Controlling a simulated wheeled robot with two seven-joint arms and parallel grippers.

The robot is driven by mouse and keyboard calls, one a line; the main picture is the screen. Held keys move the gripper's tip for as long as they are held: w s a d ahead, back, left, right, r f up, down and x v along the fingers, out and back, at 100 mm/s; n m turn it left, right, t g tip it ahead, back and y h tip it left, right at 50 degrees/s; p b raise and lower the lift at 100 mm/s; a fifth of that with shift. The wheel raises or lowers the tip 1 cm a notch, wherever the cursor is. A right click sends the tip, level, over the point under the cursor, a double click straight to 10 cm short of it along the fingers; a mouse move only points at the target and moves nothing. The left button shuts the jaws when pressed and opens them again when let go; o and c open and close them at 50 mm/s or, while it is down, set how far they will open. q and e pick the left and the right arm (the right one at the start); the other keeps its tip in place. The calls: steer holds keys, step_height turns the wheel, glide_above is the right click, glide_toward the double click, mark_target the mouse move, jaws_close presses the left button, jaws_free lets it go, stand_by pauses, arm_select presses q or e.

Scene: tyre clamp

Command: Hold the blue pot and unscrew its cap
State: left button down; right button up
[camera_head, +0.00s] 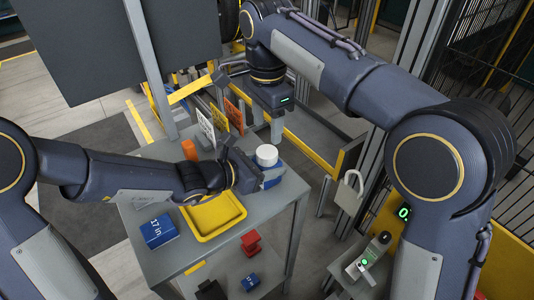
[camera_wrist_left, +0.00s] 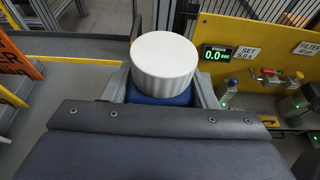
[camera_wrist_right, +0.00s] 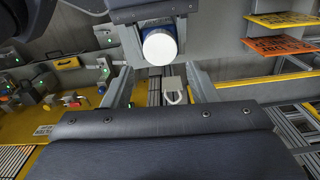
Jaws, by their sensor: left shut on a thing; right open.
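The blue pot (camera_head: 272,177) stands upright at the far right corner of the grey table, with its white ribbed cap (camera_head: 266,154) on top. In the left wrist view the cap (camera_wrist_left: 165,62) hides most of the blue body (camera_wrist_left: 158,98). My left gripper (camera_head: 254,176) is shut on the pot's body from the side, one finger on each side below the cap. My right gripper (camera_head: 277,128) points down above and slightly right of the cap, open and empty. In the right wrist view the cap (camera_wrist_right: 160,47) is beyond the spread fingers (camera_wrist_right: 162,85), apart from them.
A yellow tray (camera_head: 240,208), a blue "17 in" box (camera_head: 158,232) and an orange cylinder (camera_head: 189,150) are on the table. Sign plates (camera_head: 234,115) stand behind. A red part (camera_head: 251,242) sits on the lower shelf. A padlock-shaped piece (camera_head: 349,192) is right of the table.

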mark_target(267, 152)
steer(key=m, duration=1.1)
steer(key=shift+f+m, duration=0.15)
steer(key=shift+m, duration=0.65)
steer(key=shift+f, duration=3.9)
